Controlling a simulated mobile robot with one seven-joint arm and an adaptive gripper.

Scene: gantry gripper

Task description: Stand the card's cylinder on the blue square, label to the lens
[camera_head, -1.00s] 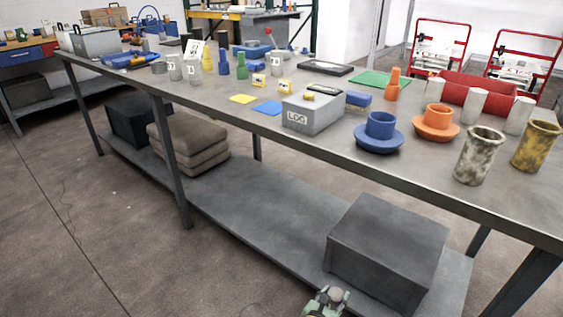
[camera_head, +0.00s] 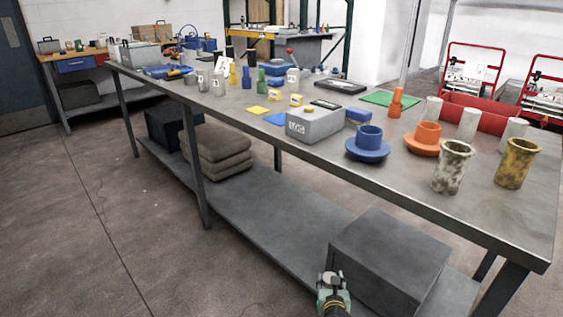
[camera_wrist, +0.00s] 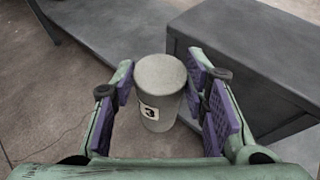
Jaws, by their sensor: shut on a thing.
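My gripper (camera_wrist: 165,108) is shut on a grey cylinder (camera_wrist: 160,76) whose white label, reading 3, faces the wrist camera. In the head view my gripper (camera_head: 333,280) is low in front of the bench, well below its top; the cylinder is hard to make out there. The blue square (camera_head: 276,119) lies flat on the bench top, left of the grey LOG box, and looks bare. A white card (camera_head: 225,68) stands farther back among labelled grey cylinders (camera_head: 203,81); its mark is too small to read.
The LOG box (camera_head: 315,124) stands close beside the blue square, and a yellow square (camera_head: 257,110) lies to its left. Blue (camera_head: 368,144) and orange (camera_head: 424,138) flanged parts stand farther right. A dark box (camera_head: 390,258) sits on the lower shelf beside my gripper.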

